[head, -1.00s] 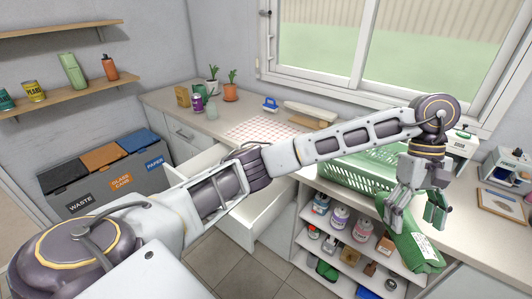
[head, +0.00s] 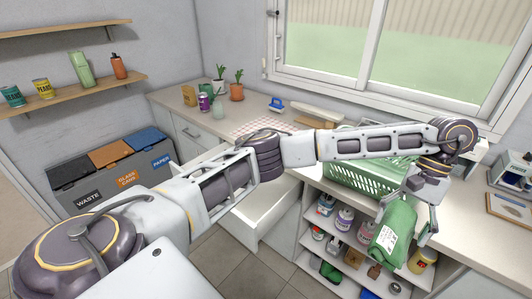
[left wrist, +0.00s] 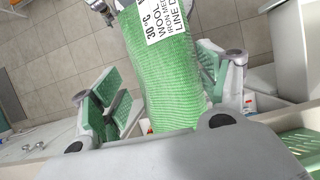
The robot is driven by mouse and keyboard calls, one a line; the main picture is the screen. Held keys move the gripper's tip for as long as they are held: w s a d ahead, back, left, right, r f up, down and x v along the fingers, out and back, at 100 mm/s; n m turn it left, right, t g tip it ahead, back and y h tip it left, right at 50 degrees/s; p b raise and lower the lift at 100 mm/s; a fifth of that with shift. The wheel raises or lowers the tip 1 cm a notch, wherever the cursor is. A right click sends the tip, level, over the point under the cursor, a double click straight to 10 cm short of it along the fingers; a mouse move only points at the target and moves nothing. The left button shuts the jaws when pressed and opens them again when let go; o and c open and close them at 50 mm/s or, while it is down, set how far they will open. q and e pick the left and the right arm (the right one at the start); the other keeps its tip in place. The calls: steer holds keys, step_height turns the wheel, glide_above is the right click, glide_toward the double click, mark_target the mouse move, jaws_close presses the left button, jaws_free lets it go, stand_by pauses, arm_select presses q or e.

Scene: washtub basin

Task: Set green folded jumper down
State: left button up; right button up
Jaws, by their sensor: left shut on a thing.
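The green folded jumper (head: 398,230) hangs in front of the counter and the open shelves, off any surface, with a white care label on its side. My left gripper (head: 412,212) is shut on the jumper, and its fingers partly cover the cloth. In the left wrist view the jumper (left wrist: 160,85) lies between the two green-padded fingers of the left gripper (left wrist: 168,92), its printed label at the top. Its far end is cut off by the frame. My right gripper is not in view.
A green basket (head: 350,178) stands on the counter (head: 470,212) behind my left arm. Below are open shelves with bottles and jars (head: 344,218). An open white drawer (head: 270,205) juts out at the left. A framed tray (head: 510,207) sits on the counter at right.

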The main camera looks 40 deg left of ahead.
arm_select(q)
steer(key=a+f, duration=2.2)
step_height(320, 180, up, 14)
steer(key=p, duration=1.1)
steer(key=shift+s+f+p, duration=0.15)
steer(key=shift+s+p, duration=0.25)
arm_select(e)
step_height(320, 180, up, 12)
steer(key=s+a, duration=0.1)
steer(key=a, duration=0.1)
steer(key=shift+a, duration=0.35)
arm_select(q)
steer(key=shift+a+r+p, duration=0.1)
steer(key=shift+r+p, duration=0.3)
steer(key=shift+p, duration=0.05)
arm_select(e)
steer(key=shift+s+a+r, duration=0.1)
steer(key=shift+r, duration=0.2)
